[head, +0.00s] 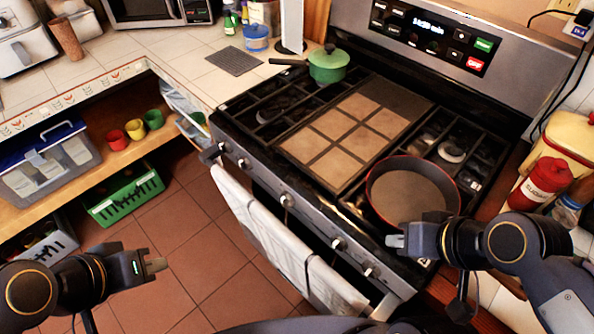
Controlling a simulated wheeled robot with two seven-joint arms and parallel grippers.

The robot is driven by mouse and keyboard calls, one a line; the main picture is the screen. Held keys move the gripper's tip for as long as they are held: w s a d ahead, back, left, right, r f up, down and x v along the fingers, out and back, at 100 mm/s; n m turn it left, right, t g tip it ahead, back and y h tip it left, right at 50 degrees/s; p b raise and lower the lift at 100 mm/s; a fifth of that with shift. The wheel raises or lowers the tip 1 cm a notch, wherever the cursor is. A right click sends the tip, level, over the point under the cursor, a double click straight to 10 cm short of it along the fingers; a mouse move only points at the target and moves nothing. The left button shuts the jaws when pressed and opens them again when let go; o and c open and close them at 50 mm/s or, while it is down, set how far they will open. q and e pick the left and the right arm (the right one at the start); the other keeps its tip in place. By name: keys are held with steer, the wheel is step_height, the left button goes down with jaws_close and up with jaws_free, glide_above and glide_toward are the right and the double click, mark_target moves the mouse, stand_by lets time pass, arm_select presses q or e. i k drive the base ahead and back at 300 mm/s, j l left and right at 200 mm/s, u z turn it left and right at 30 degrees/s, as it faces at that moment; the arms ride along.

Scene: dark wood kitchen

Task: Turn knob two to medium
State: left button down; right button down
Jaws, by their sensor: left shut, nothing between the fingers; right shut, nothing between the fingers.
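The stove (265,185) has a row of knobs along its sloping front panel. One knob (242,163) is towards the left end, another (287,199) is in the middle, and two more, one (338,243) and one (370,270), are towards the right. No numbers are readable, so I cannot tell which is knob two or how it is set. My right gripper (394,241) is shut and empty, in front of the frying pan and a little right of the right-hand knobs. My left gripper (158,265) is shut and empty over the floor, well away from the stove.
A frying pan (408,192) sits on the front right of the cooktop, and a green lidded pot (328,66) at the back left. White towels (270,235) hang on the oven handle below the knobs. A red bottle (540,182) stands right of the stove.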

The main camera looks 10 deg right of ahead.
mark_target(245, 163)
steer(key=i+j+u, duration=0.2)
steer(key=j, duration=0.2)
steer(key=j+u, duration=0.15)
steer(key=j, duration=0.2)
steer(key=i+j+u, duration=0.2)
steer(key=j, duration=0.15)
